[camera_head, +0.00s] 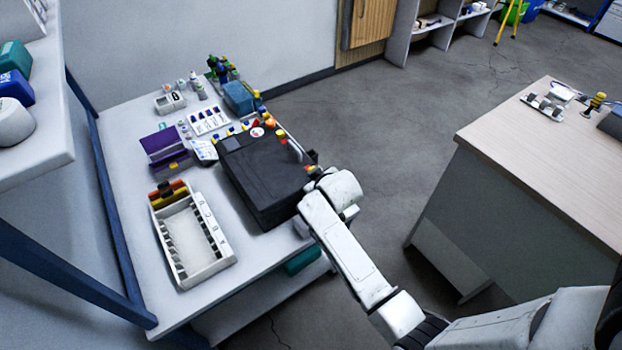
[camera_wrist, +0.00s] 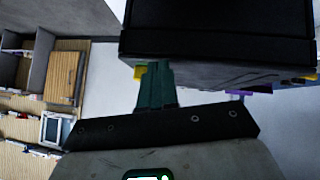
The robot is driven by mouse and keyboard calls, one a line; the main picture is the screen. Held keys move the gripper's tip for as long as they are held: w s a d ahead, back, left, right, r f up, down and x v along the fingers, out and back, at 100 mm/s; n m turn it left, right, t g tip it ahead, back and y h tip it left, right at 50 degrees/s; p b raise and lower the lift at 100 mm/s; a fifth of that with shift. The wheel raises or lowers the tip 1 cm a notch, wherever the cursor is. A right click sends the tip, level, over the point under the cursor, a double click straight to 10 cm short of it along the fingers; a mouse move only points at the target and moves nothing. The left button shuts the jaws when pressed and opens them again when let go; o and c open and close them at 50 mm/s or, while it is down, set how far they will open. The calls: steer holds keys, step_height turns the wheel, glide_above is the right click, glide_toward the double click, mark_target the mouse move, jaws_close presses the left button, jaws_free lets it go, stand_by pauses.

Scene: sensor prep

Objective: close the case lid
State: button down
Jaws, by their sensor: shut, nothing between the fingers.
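The black case (camera_head: 262,180) sits near the right edge of the white table. Its dark top lies about flat over the body; I cannot tell whether the lid is fully seated. In the wrist view the case (camera_wrist: 220,38) fills the upper part as a large black body. My gripper (camera_wrist: 154,70) is shut and empty, its dark green fingers together pointing at the case's near side. They overlap its lower edge in that view; I cannot tell if they touch. In the head view my white wrist is beside the case's right side and hides the fingers.
Colored caps (camera_head: 258,132) show along the case's far edge. A white tray (camera_head: 222,262) with slots lies left of the case, near a purple box (camera_head: 166,143). Small bottles and a blue box (camera_head: 238,98) stand at the back. Open floor (camera_head: 385,130) separates a wooden-topped bench (camera_head: 530,150).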

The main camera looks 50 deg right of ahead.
steer(key=shift+f, duration=0.2)
stand_by(0.4)
steer(key=shift+d, duration=0.1)
steer(key=s+a+r+p, duration=0.1)
steer(key=s+r+p, duration=0.15)
steer(key=r, duration=0.35)
steer(key=s+a+r+p, duration=0.1)
steer(key=s+r+p, duration=0.1)
steer(key=s+r, duration=0.25)
steer(key=s+a+f+n+g+y, duration=0.1)
steer(key=s+a+f+g+y, duration=0.1)
steer(key=s+a, duration=0.6)
steer(key=s+a+f+n+g+y, duration=0.1)
steer(key=s+a+g, duration=0.3)
steer(key=s+a, duration=0.5)
steer(key=shift+s+f+g+y, duration=0.4)
steer(key=shift+s+y, duration=0.4)
steer(key=shift+s, duration=0.4)
